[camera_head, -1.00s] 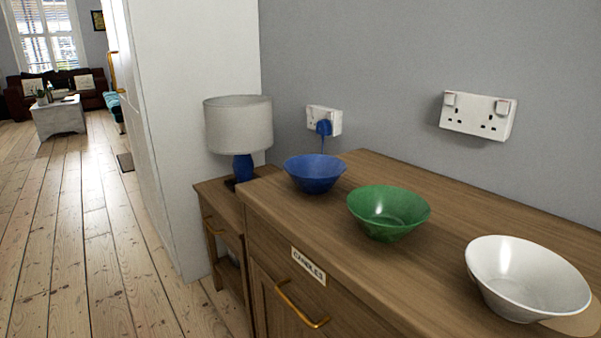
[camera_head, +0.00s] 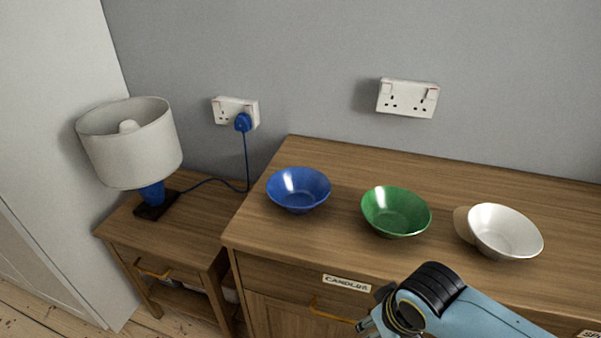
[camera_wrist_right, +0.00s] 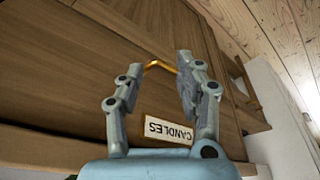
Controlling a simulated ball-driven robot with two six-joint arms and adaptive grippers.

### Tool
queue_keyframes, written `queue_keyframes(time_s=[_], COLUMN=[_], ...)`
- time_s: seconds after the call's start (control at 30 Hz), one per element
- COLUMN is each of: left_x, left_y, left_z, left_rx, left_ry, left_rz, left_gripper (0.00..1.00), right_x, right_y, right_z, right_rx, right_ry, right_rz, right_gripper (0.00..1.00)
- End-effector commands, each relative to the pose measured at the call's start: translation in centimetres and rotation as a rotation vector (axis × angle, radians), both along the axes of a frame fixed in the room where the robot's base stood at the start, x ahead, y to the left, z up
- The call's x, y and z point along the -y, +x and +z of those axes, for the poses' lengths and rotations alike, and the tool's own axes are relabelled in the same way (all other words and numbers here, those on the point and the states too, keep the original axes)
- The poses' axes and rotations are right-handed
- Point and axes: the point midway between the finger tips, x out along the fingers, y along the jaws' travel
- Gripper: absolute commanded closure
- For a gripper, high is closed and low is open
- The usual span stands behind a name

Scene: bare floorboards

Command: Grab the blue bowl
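The blue bowl (camera_head: 299,190) stands upright and empty near the left end of the wooden cabinet top in the head view. My right gripper (camera_head: 366,325) is at the bottom of the head view, in front of the cabinet and lower right of the blue bowl, well apart from it. In the right wrist view my right gripper (camera_wrist_right: 156,84) has its two fingers spread with nothing between them, facing the cabinet front. My left gripper is in neither view.
A green bowl (camera_head: 396,212) and a white bowl (camera_head: 504,232) stand right of the blue bowl. A lamp (camera_head: 131,145) stands on a lower side table (camera_head: 190,227) at left. The cabinet (camera_head: 460,185) has a CANDLES label (camera_head: 347,284) and brass handle (camera_head: 331,313). Sockets (camera_head: 408,98) are on the wall.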

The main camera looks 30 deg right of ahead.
Motion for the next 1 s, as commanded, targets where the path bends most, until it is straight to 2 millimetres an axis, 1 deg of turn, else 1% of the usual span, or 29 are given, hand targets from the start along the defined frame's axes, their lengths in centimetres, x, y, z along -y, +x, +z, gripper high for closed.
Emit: queue_keyframes(time_s=[0.03,0.07,0.1,0.17,0.2,0.23,0.3,0.4,0.6,0.7,0.83,0.9,1.0], left_x=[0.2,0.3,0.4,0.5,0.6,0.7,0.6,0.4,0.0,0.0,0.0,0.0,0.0], left_y=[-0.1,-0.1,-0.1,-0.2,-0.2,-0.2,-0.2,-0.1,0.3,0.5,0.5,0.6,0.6], left_z=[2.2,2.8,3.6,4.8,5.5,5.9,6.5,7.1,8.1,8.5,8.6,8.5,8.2], left_rx=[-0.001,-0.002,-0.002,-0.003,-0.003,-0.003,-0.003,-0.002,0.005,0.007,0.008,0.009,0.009], left_ry=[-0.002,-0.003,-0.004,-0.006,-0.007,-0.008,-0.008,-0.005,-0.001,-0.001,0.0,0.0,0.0], left_rz=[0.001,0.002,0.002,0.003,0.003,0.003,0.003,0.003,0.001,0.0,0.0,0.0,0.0], left_gripper=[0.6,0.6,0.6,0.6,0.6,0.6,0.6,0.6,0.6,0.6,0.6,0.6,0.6], right_x=[-0.2,-0.4,-0.5,-0.7,-0.8,-0.8,-0.8,-0.6,0.2,0.5,0.8,0.8,0.8], right_y=[1.0,1.4,2.0,3.0,3.9,4.6,6.3,8.8,14.1,16.2,17.7,18.3,19.2], right_z=[4.7,6.7,9.2,12.7,14.8,15.9,17.4,18.8,20.6,21.3,21.4,20.7,19.1], right_rx=[0.024,0.034,0.047,0.075,0.096,0.111,0.144,0.187,0.259,0.278,0.288,0.289,0.288], right_ry=[0.006,0.01,0.02,0.044,0.07,0.093,0.148,0.241,0.444,0.534,0.6,0.613,0.615], right_rz=[-0.014,-0.027,-0.052,-0.114,-0.179,-0.234,-0.371,-0.577,-0.992,-1.16,-1.28,-1.303,-1.308], right_gripper=[0.64,0.64,0.64,0.64,0.64,0.64,0.64,0.64,0.64,0.64,0.64,0.64,0.64])
